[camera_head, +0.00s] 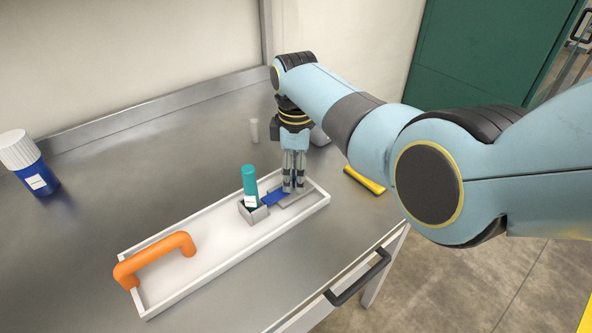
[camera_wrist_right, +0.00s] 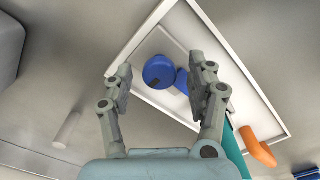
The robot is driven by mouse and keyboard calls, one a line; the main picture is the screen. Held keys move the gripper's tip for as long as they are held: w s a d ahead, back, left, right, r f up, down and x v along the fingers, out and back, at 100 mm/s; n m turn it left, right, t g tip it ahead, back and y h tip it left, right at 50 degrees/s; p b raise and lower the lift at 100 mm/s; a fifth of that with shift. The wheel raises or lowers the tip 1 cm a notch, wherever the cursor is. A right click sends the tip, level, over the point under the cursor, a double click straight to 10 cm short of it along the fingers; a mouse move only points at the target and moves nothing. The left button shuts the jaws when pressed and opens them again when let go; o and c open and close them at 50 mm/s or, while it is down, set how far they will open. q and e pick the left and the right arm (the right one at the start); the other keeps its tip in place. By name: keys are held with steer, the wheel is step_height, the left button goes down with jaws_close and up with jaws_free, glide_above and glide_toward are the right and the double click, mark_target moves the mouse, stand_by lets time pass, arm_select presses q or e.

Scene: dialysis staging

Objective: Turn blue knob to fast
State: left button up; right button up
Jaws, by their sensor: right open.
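The blue knob (camera_wrist_right: 157,68) shows in the wrist view as a round blue cap with a small dark mark, seen between and beyond my fingers. A second blue piece (camera_wrist_right: 181,82) lies beside it, partly behind a finger. My right gripper (camera_head: 293,187) points down over the right end of the white tray (camera_head: 199,276). In the wrist view the right gripper (camera_wrist_right: 160,85) has its fingers apart, with nothing held. In the head view a blue part (camera_head: 273,198) shows left of the fingers; the round cap is hidden there. No fast marking can be read. My left gripper is out of view.
A teal bottle (camera_head: 250,182) stands in a grey holder on the tray, close left of my right gripper. An orange handle (camera_head: 155,255) arches at the tray's left end. A blue bottle with white cap (camera_head: 36,170) and a yellow object (camera_head: 365,180) are on the metal table (camera_head: 130,165).

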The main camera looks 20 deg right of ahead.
steer(key=c, duration=1.2)
steer(key=shift+o, duration=0.2)
